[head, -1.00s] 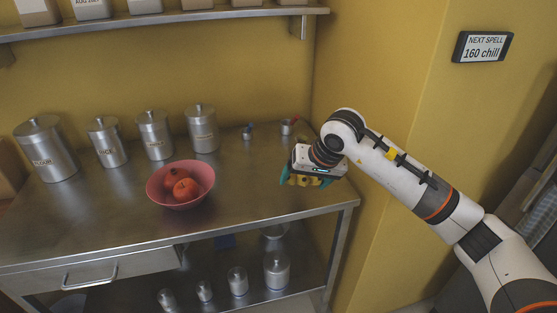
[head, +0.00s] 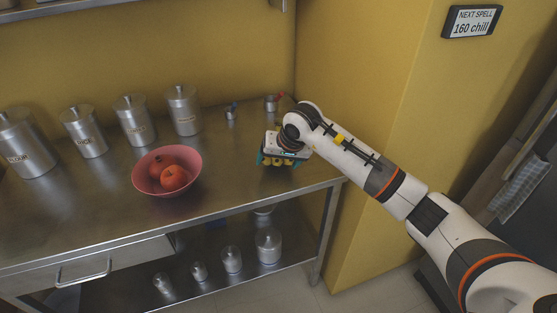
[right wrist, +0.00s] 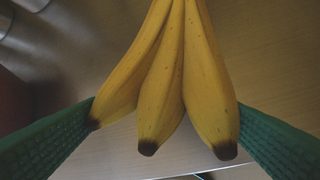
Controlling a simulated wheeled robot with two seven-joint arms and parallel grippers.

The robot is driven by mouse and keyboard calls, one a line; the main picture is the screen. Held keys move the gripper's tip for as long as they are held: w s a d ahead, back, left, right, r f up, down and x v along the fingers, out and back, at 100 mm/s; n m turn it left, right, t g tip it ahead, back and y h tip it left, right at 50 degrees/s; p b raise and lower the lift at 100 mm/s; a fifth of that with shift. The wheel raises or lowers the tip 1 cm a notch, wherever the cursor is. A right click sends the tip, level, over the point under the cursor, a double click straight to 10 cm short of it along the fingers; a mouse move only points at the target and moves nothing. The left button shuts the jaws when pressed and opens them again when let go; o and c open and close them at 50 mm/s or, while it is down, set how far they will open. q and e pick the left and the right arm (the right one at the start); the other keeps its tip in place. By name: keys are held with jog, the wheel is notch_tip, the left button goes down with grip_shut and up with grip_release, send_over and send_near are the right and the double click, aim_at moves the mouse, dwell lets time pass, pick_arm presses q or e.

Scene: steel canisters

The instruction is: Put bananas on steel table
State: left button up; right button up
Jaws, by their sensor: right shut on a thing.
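The bananas (right wrist: 165,75) are a yellow bunch with dark tips, seen large in the right wrist view between the two green fingers. My right gripper (head: 277,163) is shut on them, over the right part of the steel table (head: 225,200). In the head view the bananas are mostly hidden under the gripper. I cannot tell whether they touch the table top. My left gripper is in neither view.
A pink bowl (head: 140,178) with red-orange fruit stands left of my right gripper. Several steel canisters (head: 184,112) line the back, and two small metal cups (head: 271,104) stand behind the gripper. Smaller canisters (head: 268,246) are on the lower shelf. The table's front right is clear.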

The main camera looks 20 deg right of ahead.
jog(key=shift+f, duration=0.2)
jog(key=shift+f, duration=0.1)
jog(key=o, duration=1.2)
jog(key=shift+c, duration=0.2)
jog(key=shift+r, duration=0.2)
jog(key=v, duration=1.1)
jog(key=shift+s+r+b, duration=0.2)
jog(key=shift+r+b, duration=0.1)
jog(key=shift+b, duration=0.05)
